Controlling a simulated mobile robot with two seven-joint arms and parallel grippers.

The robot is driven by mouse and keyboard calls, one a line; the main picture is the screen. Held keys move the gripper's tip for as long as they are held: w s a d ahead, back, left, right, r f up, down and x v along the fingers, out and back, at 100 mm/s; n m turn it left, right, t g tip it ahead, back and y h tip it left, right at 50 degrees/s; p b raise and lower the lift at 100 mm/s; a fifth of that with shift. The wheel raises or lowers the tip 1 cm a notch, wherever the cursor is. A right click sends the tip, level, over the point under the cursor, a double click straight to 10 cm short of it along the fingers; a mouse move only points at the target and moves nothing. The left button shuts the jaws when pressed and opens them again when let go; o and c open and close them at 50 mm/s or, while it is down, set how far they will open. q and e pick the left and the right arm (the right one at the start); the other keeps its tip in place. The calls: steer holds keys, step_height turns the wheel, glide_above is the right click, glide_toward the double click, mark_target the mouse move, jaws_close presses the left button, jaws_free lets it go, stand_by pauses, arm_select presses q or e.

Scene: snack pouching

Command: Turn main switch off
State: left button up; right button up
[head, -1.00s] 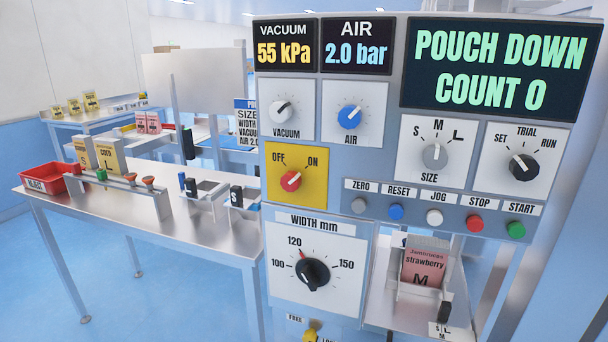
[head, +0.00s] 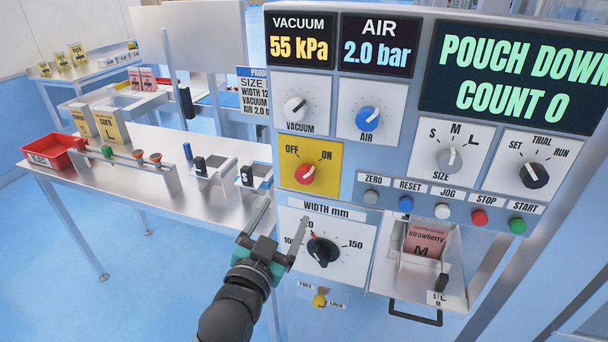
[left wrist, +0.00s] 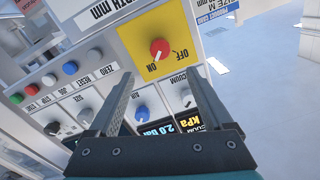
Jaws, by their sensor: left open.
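The main switch is a red rotary knob (head: 305,174) on a yellow plate (head: 330,192) marked OFF and ON, on the machine's front panel. Its white mark points up and right, toward ON. My left gripper (head: 281,229) is open and empty, below the plate and in front of the width panel. In the left wrist view the panel appears upside down. The red knob (left wrist: 160,49) shows beyond the gap between the open fingers (left wrist: 160,80), apart from them. My right gripper is not in view.
The width dial (head: 322,251) is close behind my left fingers. The blue air knob (head: 367,119) and vacuum knob (head: 295,109) sit above the plate. A row of push buttons is to its right. A steel table (head: 120,182) with a red bin (head: 53,152) stands left.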

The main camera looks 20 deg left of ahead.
mark_target(303, 178)
arm_select(q)
steer(key=w, duration=1.2)
steer(key=shift+w, duration=0.95)
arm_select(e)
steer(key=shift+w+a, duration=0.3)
arm_select(q)
steer(key=shift+c, duration=0.3)
jaws_close()
